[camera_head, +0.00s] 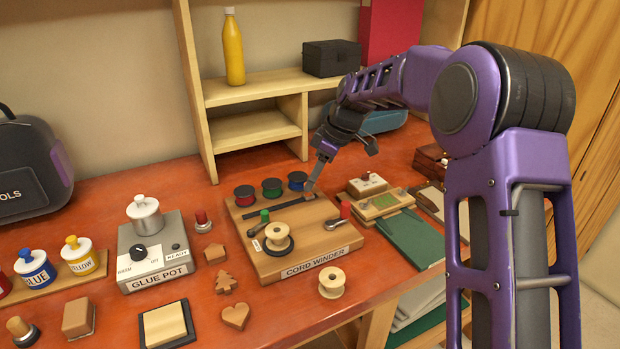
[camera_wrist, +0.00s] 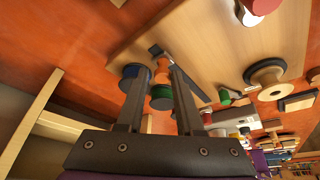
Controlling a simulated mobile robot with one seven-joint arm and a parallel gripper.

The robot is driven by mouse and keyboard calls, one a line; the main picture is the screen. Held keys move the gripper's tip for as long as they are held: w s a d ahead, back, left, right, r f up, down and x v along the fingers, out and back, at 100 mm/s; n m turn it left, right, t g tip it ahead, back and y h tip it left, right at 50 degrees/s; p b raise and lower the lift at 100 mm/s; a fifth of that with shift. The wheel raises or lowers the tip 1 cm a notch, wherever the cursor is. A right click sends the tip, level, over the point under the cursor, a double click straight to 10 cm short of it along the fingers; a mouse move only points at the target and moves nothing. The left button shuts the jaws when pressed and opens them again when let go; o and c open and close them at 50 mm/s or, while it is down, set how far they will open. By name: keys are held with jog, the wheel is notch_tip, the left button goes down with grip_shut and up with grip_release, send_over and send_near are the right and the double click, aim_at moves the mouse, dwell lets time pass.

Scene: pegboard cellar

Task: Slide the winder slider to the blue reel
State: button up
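The cord winder (camera_head: 290,262) is a wooden board on the red-brown bench. The red reel (camera_head: 244,195), green reel (camera_head: 271,187) and blue reel (camera_head: 297,180) stand along its back edge. A dark slot (camera_head: 285,208) runs in front of them.
A wooden spool with a black ring (camera_head: 277,237), a green-topped peg (camera_head: 264,216) and a red-handled crank (camera_head: 345,210) stand on the board. The glue pot (camera_head: 150,250) is left. Shelves (camera_head: 255,90) rise behind. A loose spool (camera_head: 331,282) stands in front.

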jog(key=o, duration=0.3)
jog(key=p+v, duration=0.2)
jog(key=v, duration=1.5)
jog(key=shift+d+r, duration=0.1)
jog(key=shift+r, duration=0.1)
